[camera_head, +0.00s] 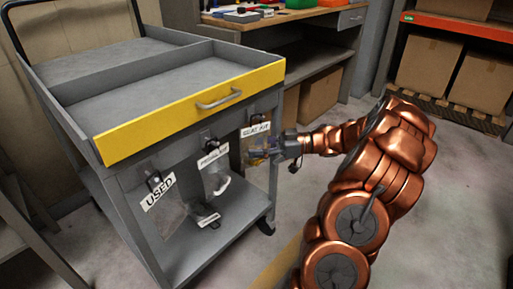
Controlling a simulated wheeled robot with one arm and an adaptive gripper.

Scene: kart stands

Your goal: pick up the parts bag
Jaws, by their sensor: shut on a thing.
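A clear parts bag (256,148) with small coloured contents hangs at the right end of the grey cart's side, below a white label (255,129) that seems to read "SEAL KIT". My gripper (277,150) reaches in from the right and is shut on the bag's right side. The gripper covers part of the bag, and its fingertips are small and hard to make out. Whether the bag is still on its hook cannot be told.
The grey cart (150,77) has a yellow front edge with a handle. Beside the bag hang another clear bag (216,180) and a label reading "USED" (158,192). A small dark item (206,216) lies lower down. A workbench (285,17) and boxes (428,62) stand behind.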

